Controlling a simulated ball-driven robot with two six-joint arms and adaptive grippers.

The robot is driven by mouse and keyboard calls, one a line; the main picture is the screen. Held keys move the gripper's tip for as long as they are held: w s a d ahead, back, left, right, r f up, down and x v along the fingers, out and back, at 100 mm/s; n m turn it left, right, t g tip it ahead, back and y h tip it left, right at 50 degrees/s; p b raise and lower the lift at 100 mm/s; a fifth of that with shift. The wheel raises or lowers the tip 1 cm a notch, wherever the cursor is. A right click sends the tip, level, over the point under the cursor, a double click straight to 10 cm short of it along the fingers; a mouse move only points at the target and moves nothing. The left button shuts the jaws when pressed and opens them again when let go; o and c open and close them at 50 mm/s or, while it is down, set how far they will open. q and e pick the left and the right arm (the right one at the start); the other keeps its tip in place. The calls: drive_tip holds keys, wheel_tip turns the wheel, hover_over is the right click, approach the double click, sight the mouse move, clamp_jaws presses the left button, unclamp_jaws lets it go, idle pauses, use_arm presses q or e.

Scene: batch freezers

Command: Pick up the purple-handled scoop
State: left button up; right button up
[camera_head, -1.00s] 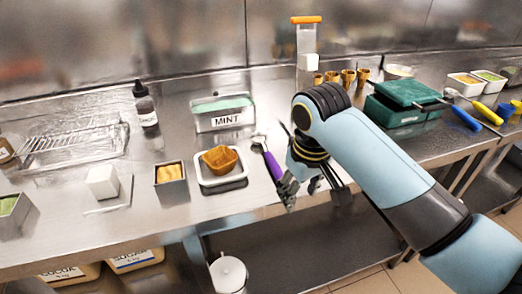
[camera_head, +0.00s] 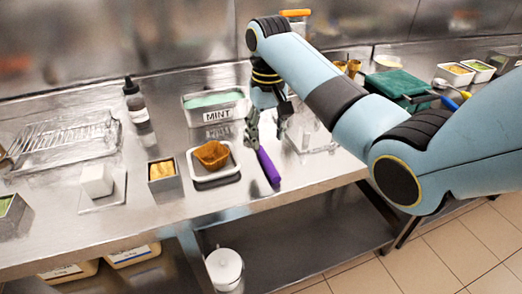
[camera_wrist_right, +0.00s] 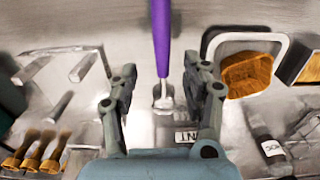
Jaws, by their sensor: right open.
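The purple-handled scoop lies on the steel counter, its purple handle (camera_head: 268,167) pointing toward the front edge in the head view. My right gripper (camera_head: 266,134) is over its far end and hides the scoop's metal head there. In the right wrist view, the purple handle (camera_wrist_right: 161,35) runs down from the top edge to the metal head. The open fingers of my right gripper (camera_wrist_right: 160,74) stand one on each side of the scoop, apart from it and empty. My left gripper is not in view.
A white tray (camera_head: 196,179) with a brown waffle bowl (camera_head: 211,154) lies close left of the scoop. A MINT tub (camera_head: 215,110) stands behind. A dark bottle (camera_head: 133,97) and wire rack (camera_head: 65,139) are farther left.

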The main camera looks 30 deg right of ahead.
sight(266, 156)
wheel_tip(266, 156, down, 7)
drive_tip(key=shift+a+r+p, duration=0.1)
drive_tip(key=shift+a+p, duration=0.05)
drive_tip(key=shift+p, duration=0.2)
clamp_jaws()
